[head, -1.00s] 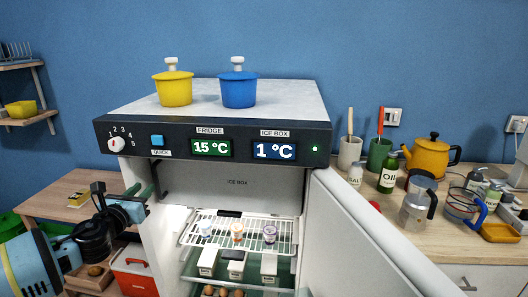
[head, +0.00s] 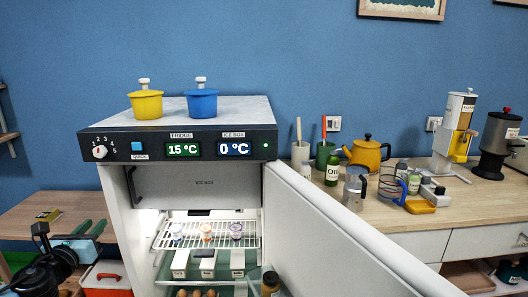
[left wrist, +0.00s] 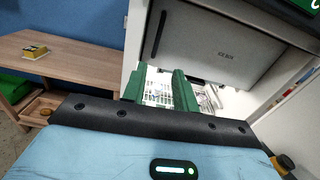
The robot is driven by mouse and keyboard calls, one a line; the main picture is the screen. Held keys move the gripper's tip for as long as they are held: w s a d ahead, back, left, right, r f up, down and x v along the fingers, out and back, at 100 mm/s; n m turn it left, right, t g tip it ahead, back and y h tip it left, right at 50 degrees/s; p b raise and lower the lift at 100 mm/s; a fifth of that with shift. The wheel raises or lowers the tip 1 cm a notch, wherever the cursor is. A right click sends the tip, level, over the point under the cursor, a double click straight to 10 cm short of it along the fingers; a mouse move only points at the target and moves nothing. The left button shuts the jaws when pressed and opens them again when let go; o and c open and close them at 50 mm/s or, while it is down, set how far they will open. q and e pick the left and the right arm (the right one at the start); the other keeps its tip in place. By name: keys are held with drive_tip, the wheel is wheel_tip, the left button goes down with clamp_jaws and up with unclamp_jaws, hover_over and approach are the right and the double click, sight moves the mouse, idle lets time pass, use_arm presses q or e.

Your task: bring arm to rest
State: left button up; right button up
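My left gripper (head: 92,230) is low at the left of the head view, beside the left edge of the open fridge (head: 112,200). In the left wrist view its two green fingers (left wrist: 161,90) are apart. Only the fridge rack shows between them, so it is open and empty. The wrist view also shows the grey ice box flap (left wrist: 215,45) with its dark handle, beyond the fingers. My right gripper is in neither view.
The fridge door (head: 345,235) stands open to the right. A yellow pot (head: 146,105) and a blue pot (head: 202,104) stand on top. A wooden table (head: 45,212) is at left; the counter (head: 400,225) at right holds a yellow kettle (head: 368,153) and other items.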

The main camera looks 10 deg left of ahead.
use_arm(q)
drive_tip(key=s+d+f+n+g+h+p, duration=0.1)
drive_tip(key=s+d+f+n+g, duration=0.1)
drive_tip(key=s+d+f+n, duration=0.5)
drive_tip(key=s+d+f+n+g+h, duration=0.2)
drive_tip(key=s+d+f, duration=0.1)
drive_tip(key=f, duration=0.8)
drive_tip(key=s+d+f+n+g+h+p, duration=0.1)
drive_tip(key=s+d+f+n+g, duration=0.1)
drive_tip(key=s+d+f+n, duration=0.5)
drive_tip(key=s+d+f+n+g+h, duration=0.1)
drive_tip(key=s+d+f+n, duration=0.3)
drive_tip(key=s+d+n, duration=0.3)
drive_tip(key=s+d+f+n+g+h, duration=0.1)
drive_tip(key=s+d+f+n+h, duration=0.1)
drive_tip(key=s+d+f+n, duration=0.2)
drive_tip(key=s+d+n+p, duration=0.1)
drive_tip(key=s+d+n, duration=0.2)
drive_tip(key=s+d, duration=0.2)
drive_tip(key=shift+s+d+f, duration=0.3)
drive_tip(key=shift+d, duration=0.9)
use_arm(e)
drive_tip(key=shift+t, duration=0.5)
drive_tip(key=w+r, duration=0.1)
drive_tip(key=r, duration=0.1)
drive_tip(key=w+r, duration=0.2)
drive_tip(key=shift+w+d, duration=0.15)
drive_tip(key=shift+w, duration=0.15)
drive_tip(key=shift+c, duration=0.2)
